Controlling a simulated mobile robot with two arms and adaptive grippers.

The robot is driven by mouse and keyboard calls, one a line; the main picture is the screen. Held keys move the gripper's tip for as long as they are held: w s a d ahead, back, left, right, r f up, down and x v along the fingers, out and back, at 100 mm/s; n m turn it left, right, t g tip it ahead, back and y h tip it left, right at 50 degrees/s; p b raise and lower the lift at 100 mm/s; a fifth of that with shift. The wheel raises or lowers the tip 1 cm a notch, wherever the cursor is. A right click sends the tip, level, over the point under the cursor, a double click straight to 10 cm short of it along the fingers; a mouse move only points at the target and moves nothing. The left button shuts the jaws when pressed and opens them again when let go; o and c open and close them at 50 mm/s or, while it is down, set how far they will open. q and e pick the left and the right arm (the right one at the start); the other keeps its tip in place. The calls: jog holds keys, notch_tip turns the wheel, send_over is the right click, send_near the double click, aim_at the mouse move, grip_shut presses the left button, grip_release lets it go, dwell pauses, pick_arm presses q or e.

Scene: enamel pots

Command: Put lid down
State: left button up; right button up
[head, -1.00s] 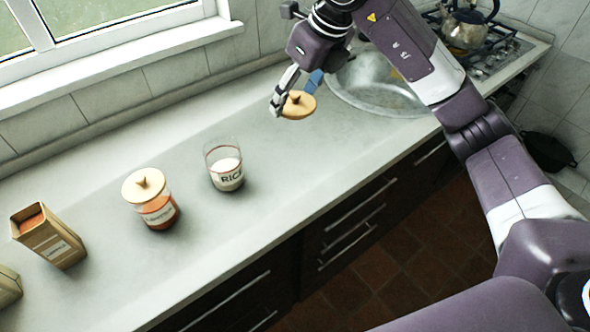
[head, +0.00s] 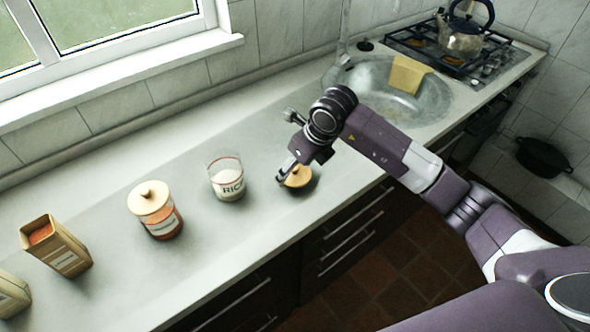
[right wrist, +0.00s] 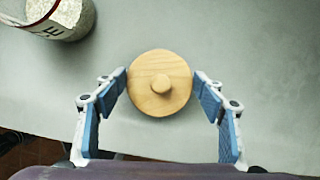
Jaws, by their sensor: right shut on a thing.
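The round wooden lid (head: 298,178) with a small knob is low over the counter, to the right of the open glass rice jar (head: 228,180). I cannot tell whether it touches the counter. My right gripper (head: 292,172) is shut on the lid. In the right wrist view, the lid (right wrist: 160,82) sits level between the two blue-padded fingers, knob up. The rice jar (right wrist: 62,14) shows at the top left there, cut off by the frame. My left gripper is not in view.
A lidded jar with orange contents (head: 157,212) and an open box (head: 56,246) stand further left on the counter (head: 200,270). The counter around the lid is clear.

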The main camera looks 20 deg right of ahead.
jog(key=shift+f, duration=0.8)
jog(key=o, duration=1.1)
jog(key=shift+f, duration=0.1)
jog(key=shift+o, duration=0.2)
jog(key=shift+r, duration=0.2)
jog(key=shift+s+d+r, duration=0.1)
jog(key=shift+d+r, duration=0.05)
jog(key=shift+r, duration=0.2)
jog(key=b+v, duration=0.2)
jog(key=v, duration=0.9)
jog(key=shift+s, duration=0.15)
